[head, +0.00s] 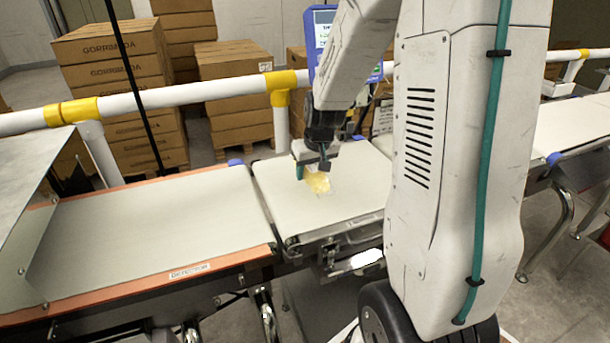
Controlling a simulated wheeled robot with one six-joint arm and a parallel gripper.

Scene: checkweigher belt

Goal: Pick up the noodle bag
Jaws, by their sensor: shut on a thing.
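The noodle bag (318,183) is a small, clear bag with pale yellow contents. It is on or just above the short weighing belt (285,183) in the middle of the head view; I cannot tell if it touches the belt. My gripper (314,171) points down over the bag and is shut on its upper part. The fingertips and the bag's top edge are partly hidden by the gripper itself.
A longer belt (150,235) with orange edges lies to the left, and another belt (575,130) to the right. A white rail (190,94) with yellow joints runs behind. Stacked cartons (110,60) stand beyond it. A blue-framed display (325,30) stands behind my arm.

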